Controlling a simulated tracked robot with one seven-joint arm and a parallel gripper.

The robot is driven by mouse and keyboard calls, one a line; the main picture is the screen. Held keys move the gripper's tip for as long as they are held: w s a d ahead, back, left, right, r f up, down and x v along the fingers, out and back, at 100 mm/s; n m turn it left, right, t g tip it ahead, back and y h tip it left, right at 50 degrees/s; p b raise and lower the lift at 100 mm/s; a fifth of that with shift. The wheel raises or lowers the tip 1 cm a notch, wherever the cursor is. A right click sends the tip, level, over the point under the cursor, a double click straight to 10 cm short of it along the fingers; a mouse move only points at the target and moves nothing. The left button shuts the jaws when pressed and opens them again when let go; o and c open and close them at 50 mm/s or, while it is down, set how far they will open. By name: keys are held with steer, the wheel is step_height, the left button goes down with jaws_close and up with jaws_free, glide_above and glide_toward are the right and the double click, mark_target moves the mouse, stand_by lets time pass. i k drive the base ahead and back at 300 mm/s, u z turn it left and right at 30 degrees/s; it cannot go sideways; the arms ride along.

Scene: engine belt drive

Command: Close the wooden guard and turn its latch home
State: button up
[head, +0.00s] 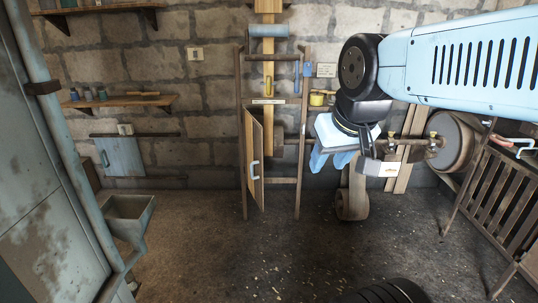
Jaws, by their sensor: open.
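The wooden guard (250,150) is a narrow wooden panel in an upright wooden frame near the middle of the head view. It stands ajar, turned nearly edge-on, with a dark gap on its right. I cannot tell for certain which part is the latch.
A wooden belt and roller (352,205) hang behind and below my gripper. A large wheel (448,143) and a slatted wooden rack (500,195) stand at the right. A metal hopper (128,212) is at the left. The floor before the guard is mostly clear.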

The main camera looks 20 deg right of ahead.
mark_target(253, 130)
steer(key=u, duration=0.15)
steer(key=k, duration=0.85)
steer(key=z, duration=0.2)
steer(key=i, duration=2)
steer(key=u, duration=0.05)
